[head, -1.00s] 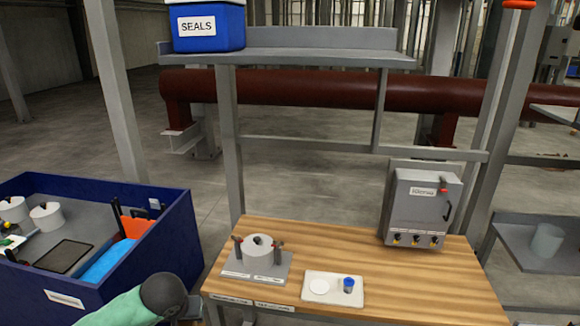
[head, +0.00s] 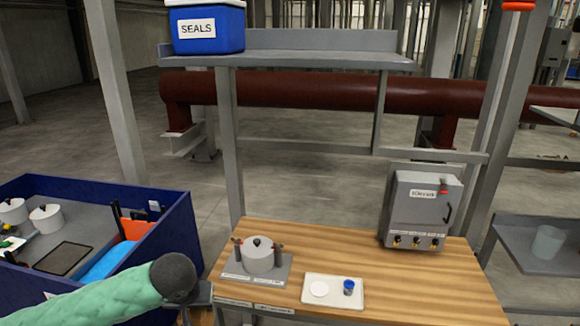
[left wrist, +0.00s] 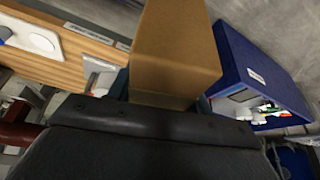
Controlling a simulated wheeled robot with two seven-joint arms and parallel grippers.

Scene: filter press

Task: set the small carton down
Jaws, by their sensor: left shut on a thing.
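The small carton (left wrist: 175,45) is a plain brown box in the left wrist view. My left gripper (left wrist: 162,98) is shut on it, and the carton sticks out beyond the fingers. In the head view my left gripper (head: 202,294) is at the front left corner of the wooden workbench (head: 400,285), in the gap beside the blue bin. My right gripper is not in view.
On the bench stand a grey fixture with a round white part (head: 258,254), a white tray (head: 333,300) with a blue-capped jar, and a grey control box (head: 418,205). The front right of the bench is clear. The blue bin (head: 178,235) holds several things.

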